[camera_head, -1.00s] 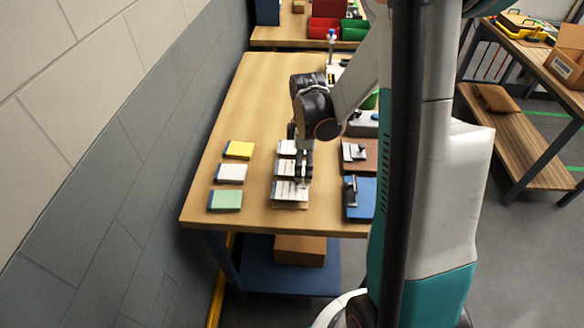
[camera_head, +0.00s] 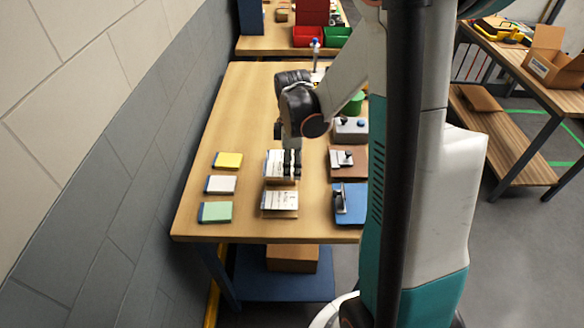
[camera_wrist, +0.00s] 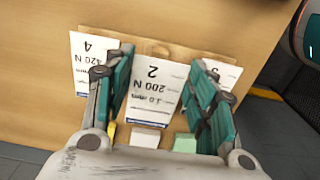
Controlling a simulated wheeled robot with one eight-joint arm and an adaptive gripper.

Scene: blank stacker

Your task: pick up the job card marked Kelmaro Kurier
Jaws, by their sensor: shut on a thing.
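My gripper (camera_head: 289,164) is over the row of white printed cards on the wooden table. In the wrist view, its fingers (camera_wrist: 162,95) are closed on the two side edges of the middle card (camera_wrist: 157,78), which reads "2", "200 N" and "1.0 mm" upside down. A card reading "4" and "420 N" (camera_wrist: 88,62) lies left of it, and a card mostly hidden by a finger (camera_wrist: 226,74) lies right. In the head view, the near card (camera_head: 280,200) lies clear of the gripper. I cannot read Kelmaro Kurier on any card.
Yellow (camera_head: 228,160), white (camera_head: 220,184) and green (camera_head: 215,212) pads lie left of the cards. Clamp-like devices on a brown base (camera_head: 342,162) and a blue base (camera_head: 350,203) stand to the right. A grey wall runs along the left.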

